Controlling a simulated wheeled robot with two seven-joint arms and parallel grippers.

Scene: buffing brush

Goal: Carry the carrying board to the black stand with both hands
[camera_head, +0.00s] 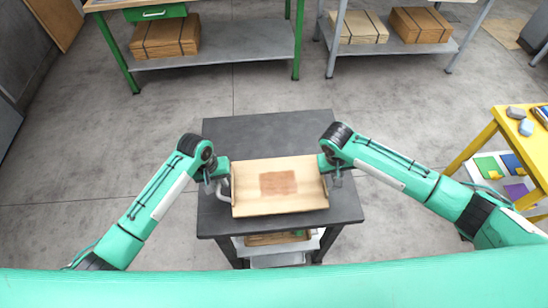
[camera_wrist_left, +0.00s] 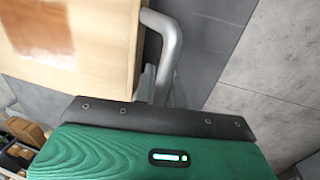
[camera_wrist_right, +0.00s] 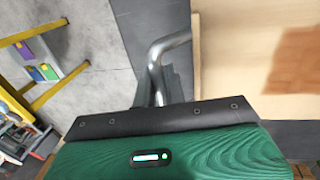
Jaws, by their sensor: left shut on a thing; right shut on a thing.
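The carrying board (camera_head: 255,203) is a light wooden tray with a reddish-brown rectangle in its middle and a grey metal handle at each end. In the head view it is over the top of the black stand (camera_head: 285,128); I cannot tell whether it touches the top. My left gripper (camera_head: 221,182) is shut on the board's left handle, which shows in the left wrist view (camera_wrist_left: 165,50). My right gripper (camera_head: 333,175) is shut on the right handle, which shows in the right wrist view (camera_wrist_right: 160,62).
A lower shelf under the stand holds a wooden item (camera_head: 275,238). A yellow table (camera_head: 530,165) with small coloured things stands at the right. A green-legged bench (camera_head: 215,48) and a grey-legged bench (camera_head: 400,47) with boxes stand at the back. The floor between is clear.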

